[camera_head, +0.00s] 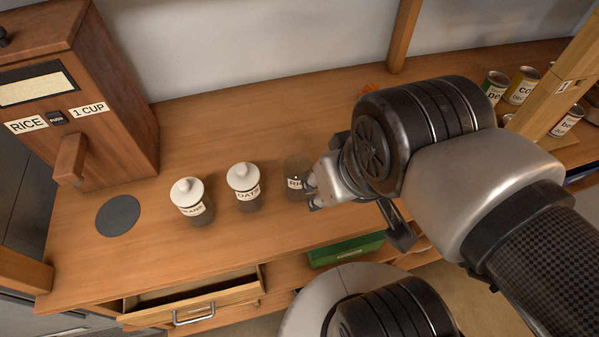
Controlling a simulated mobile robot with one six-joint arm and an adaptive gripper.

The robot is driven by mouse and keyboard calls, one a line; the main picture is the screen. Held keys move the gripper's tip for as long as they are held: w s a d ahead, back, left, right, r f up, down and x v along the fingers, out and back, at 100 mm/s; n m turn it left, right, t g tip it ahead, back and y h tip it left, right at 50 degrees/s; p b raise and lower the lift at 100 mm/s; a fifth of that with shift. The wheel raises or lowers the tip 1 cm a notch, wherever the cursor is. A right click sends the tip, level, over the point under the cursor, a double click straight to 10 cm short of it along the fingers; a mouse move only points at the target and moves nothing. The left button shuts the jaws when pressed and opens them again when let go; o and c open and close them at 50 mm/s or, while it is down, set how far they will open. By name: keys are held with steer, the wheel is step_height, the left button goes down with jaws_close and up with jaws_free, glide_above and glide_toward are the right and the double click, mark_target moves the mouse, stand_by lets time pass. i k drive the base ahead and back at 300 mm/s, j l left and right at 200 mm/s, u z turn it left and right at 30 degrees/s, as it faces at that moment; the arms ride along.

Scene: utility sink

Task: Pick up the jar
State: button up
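Three labelled jars stand in a row on the wooden counter. The left jar (193,209) has a white knobbed lid and a label that seems to read "BEANS". The middle jar (247,196) has the same kind of lid and an "OATS" label. The right jar (296,172) looks like dark glass, shows no white lid, and has a label starting "RI", partly hidden by my gripper. My gripper (315,190) is at the right side of this jar, level with its label. I cannot tell whether it touches the jar or how far its fingers are apart.
A wooden rice dispenser (95,100) stands at the left, with a dark round disc (118,215) before it. An open drawer (190,298) juts from the front. A green box (345,250) lies below the counter. Cans (521,85) and a wooden post (555,90) are at the right.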

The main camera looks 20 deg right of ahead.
mark_target(295, 166)
steer(key=j+z, duration=0.35)
steer(key=k+j+z, duration=0.2)
steer(key=j+z, duration=0.15)
steer(key=j, duration=0.1)
